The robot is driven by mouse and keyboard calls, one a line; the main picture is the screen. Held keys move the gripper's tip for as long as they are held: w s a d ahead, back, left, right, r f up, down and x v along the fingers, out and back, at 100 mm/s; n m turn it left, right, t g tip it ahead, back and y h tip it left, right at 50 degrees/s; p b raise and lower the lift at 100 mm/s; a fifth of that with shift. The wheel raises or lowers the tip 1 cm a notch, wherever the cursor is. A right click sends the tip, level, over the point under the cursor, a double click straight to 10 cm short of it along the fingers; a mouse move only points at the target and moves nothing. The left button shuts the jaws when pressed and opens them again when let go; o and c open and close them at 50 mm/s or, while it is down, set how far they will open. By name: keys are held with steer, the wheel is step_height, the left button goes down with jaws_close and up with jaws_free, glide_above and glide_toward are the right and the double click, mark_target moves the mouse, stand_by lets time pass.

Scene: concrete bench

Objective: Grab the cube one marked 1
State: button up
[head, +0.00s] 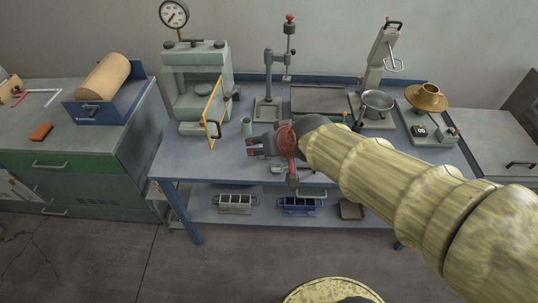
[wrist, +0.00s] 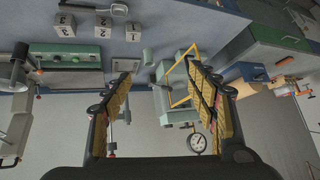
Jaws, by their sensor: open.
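Three pale cubes with dark marks stand in a row on the blue bench in the wrist view: a left cube (wrist: 66,25), a middle cube (wrist: 103,27) and a right cube (wrist: 133,32). Their marks are too small to read surely, so I cannot tell which is marked 1. My gripper (wrist: 158,72) is open, with nothing between its fingers, and apart from the cubes. In the head view my gripper (head: 254,146) is over the front middle of the bench. I cannot make out the cubes there; my gripper and arm cover part of the bench.
A glass-fronted press (head: 197,85) with a yellow-framed door (head: 213,110) stands left of my gripper. A small green cup (head: 246,126) is close by. Behind are a stand (head: 268,95) and a dark tray (head: 318,100). A pan (head: 377,102) is at right. Racks (head: 236,203) sit on the lower shelf.

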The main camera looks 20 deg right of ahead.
steer(key=w+a+f+t, duration=0.1)
steer(key=w+f+t, duration=0.1)
steer(key=w+f, duration=0.6)
steer(key=w+d+f+m+t+h, duration=0.1)
steer(key=w+f, duration=0.1)
steer(key=f, duration=0.3)
steer(key=w+d+f+h+b, duration=0.1)
steer(key=w+f+h, duration=0.1)
steer(key=f, duration=0.4)
steer(key=w+d+f+m+t+h, duration=0.1)
steer(key=w+d+f, duration=0.1)
steer(key=f, duration=0.4)
steer(key=shift+w+f+m+t+h+b, duration=0.25)
steer(key=shift+w+m+t+h+b, duration=0.05)
steer(key=shift+w, duration=0.6)
steer(key=b+x, duration=0.1)
steer(key=x, duration=0.2)
steer(key=b+x, duration=0.1)
steer(key=x, duration=0.2)
steer(key=shift+w+d+f+b, duration=0.2)
steer(key=shift+d+b, duration=0.1)
steer(key=shift+b, duration=0.05)
steer(key=shift+w+d, duration=0.1)
steer(key=shift+w, duration=0.35)
steer(key=shift+c, duration=1)
steer(key=c, duration=1.3)
